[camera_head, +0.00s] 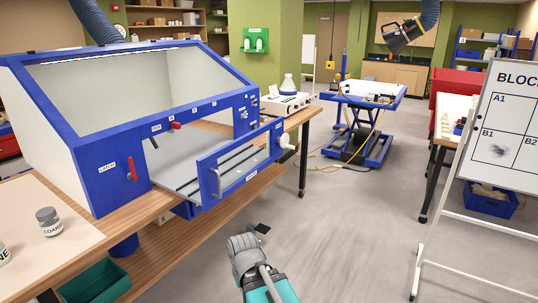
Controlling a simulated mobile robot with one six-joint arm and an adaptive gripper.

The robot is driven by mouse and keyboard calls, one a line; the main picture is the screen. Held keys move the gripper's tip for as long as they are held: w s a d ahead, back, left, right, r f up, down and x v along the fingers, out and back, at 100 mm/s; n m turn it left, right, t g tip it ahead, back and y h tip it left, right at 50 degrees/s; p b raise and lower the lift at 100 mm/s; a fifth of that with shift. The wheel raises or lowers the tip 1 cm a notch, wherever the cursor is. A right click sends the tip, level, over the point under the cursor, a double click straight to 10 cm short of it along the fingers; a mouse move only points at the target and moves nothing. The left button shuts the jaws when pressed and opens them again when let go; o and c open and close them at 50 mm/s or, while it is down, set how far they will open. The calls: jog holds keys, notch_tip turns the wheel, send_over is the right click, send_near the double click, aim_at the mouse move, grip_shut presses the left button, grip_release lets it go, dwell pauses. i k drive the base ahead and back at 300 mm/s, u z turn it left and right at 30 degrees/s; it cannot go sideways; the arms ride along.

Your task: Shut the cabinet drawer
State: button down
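The blue-framed cabinet (97,178) with a sloped clear window stands on the wooden bench at left. Its drawer is pulled out toward the aisle; the blue drawer front (238,163) stands well away from the cabinet face. A silver upright handle (215,184) is on the left part of the drawer front. The grey ribbed drawer floor (182,177) shows behind it and looks empty. A red latch lever (131,169) is on the cabinet face, left of the opening. My gripper (262,228) is below and right of the drawer front, apart from it; its fingers are mostly hidden.
A grey-lidded jar (49,222) stands on the bench's near left, above a green bin (98,283). A whiteboard on a stand (497,130) is at right. A blue lift table (362,110) and a yellow cable are farther back. The grey floor between is clear.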

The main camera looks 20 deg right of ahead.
aim_at(222, 167)
jog(key=k, duration=1.2)
jog(key=z, duration=0.5)
jog(key=i, duration=0.95)
jog(key=z, duration=0.6)
jog(key=i, duration=0.8)
jog(key=u, duration=0.6)
jog(key=i, duration=0.5)
jog(key=u, duration=0.5)
